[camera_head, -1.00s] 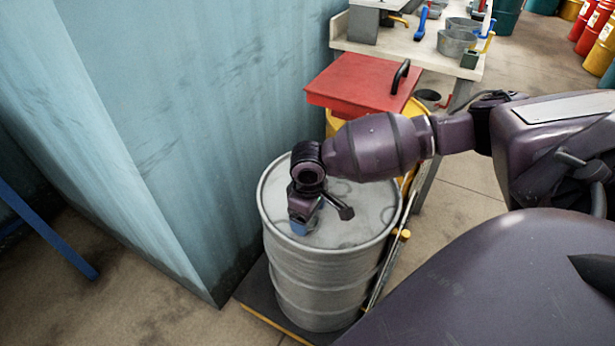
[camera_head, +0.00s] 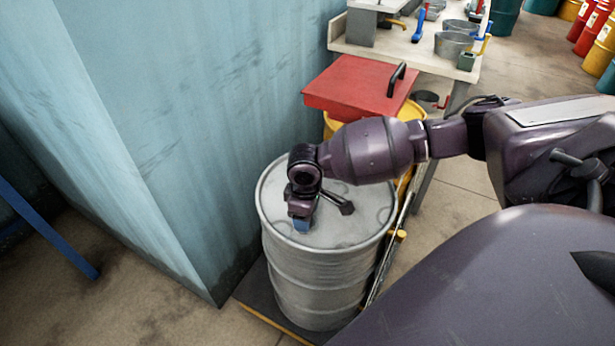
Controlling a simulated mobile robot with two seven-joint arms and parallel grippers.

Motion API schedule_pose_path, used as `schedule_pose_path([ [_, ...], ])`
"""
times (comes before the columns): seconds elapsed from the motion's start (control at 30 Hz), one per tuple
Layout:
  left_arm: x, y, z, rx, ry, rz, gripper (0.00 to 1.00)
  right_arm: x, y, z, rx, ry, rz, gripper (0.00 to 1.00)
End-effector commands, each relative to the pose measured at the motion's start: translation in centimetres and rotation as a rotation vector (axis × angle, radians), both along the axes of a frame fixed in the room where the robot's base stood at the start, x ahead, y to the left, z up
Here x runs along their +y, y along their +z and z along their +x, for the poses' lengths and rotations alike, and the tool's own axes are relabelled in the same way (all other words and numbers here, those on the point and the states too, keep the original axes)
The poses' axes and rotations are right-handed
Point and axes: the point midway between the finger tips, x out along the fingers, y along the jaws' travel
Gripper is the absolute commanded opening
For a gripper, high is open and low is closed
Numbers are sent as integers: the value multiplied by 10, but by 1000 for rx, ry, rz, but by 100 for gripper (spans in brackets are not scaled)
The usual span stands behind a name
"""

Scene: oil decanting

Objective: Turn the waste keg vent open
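The waste keg (camera_head: 325,285) is a grey ribbed steel drum that stands upright against the blue wall. My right gripper (camera_head: 302,216) points down over the left part of its lid. A small blue piece (camera_head: 302,226), which looks like the vent's handle, shows right at the fingertips. The gripper hides most of it, and I cannot tell whether the fingers are closed on it or how far it is turned. A dark stub with a block end (camera_head: 346,208) sticks out to the right of the gripper above the lid. My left gripper is not in view.
The keg stands on a dark platform with a yellow edge (camera_head: 266,322). A red lidded box (camera_head: 350,85) over a yellow drum (camera_head: 412,110) stands behind it. A workbench (camera_head: 430,60) with metal pots is farther back. The blue wall (camera_head: 200,120) is close on the left.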

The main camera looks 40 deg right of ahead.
Motion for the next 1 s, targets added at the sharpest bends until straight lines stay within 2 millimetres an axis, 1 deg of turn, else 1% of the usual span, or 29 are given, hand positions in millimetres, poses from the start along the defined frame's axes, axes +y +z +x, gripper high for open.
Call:
schedule_pose_path([
  [0.03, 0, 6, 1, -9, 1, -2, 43, 0, 4, 0, -4, 36, 0, 32],
  [0.2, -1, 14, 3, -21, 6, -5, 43, 0, 4, 0, -4, 192, 0, 32],
  [0.37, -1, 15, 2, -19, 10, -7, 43, 0, 3, 0, -3, 345, 1, 32],
  [0.6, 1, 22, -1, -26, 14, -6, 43, 0, 2, 0, -1, 573, 1, 32],
  [0.83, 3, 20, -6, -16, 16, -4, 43, 0, 2, 0, -1, 792, 1, 32],
  [1.0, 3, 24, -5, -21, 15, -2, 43, 0, 1, 0, -1, 953, 1, 32],
])
